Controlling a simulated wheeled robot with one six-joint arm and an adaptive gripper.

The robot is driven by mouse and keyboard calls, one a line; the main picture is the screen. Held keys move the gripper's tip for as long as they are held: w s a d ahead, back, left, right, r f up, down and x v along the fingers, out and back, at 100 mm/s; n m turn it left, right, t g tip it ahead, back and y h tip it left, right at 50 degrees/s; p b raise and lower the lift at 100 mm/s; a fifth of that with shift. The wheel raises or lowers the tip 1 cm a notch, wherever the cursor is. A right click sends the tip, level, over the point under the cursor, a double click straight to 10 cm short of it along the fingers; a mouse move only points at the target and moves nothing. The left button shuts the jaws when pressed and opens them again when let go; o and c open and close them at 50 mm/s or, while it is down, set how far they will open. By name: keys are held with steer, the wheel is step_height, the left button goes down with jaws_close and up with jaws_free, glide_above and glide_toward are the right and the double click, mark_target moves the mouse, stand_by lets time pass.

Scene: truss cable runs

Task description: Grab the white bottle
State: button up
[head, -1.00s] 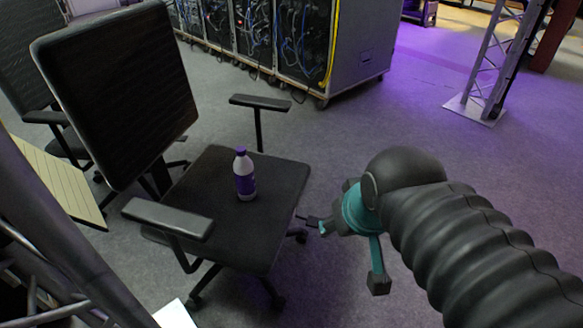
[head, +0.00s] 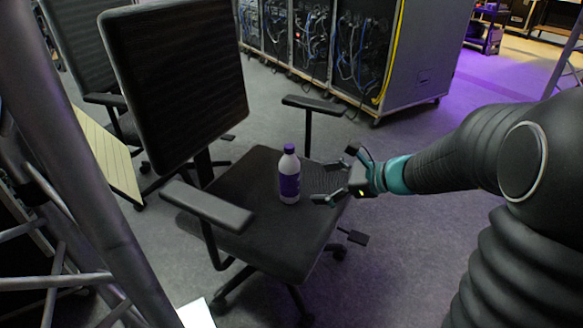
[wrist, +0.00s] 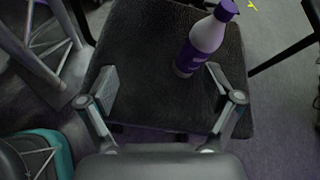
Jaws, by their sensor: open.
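The white bottle (head: 289,176) has a purple cap and a purple label. It stands upright on the seat of a black office chair (head: 262,240). My gripper (head: 335,176) is open and empty at the right edge of the seat, to the right of the bottle and apart from it. In the wrist view the bottle (wrist: 205,42) is ahead of the right finger, off to the right of the middle of my open gripper (wrist: 165,95). Bare seat shows between the fingers.
The chair's armrests (head: 207,205) and (head: 312,105) flank the seat, and its tall backrest (head: 178,80) rises behind left. A metal truss (head: 75,190) stands at the left front. Cable racks (head: 330,45) stand at the back. Open floor lies to the right.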

mark_target(298, 171)
steer(key=w+d+f+m+t, duration=0.2)
steer(key=w+f+m, duration=0.1)
steer(key=w+m, duration=0.25)
steer(key=shift+n+y, duration=0.25)
steer(key=shift+y, duration=0.05)
steer(key=x, duration=0.2)
steer(key=b+x, duration=0.1)
steer(key=x, duration=0.2)
steer(key=w+x, duration=0.1)
steer(key=x, duration=0.2)
steer(key=shift+w+d+b, duration=0.1)
steer(key=shift+b, duration=0.25)
steer(key=shift+t, duration=0.3)
steer(key=shift+b+x, duration=0.3)
steer(key=shift+x, duration=2.5)
steer(key=shift+r, duration=0.25)
steer(key=c, duration=1.5)
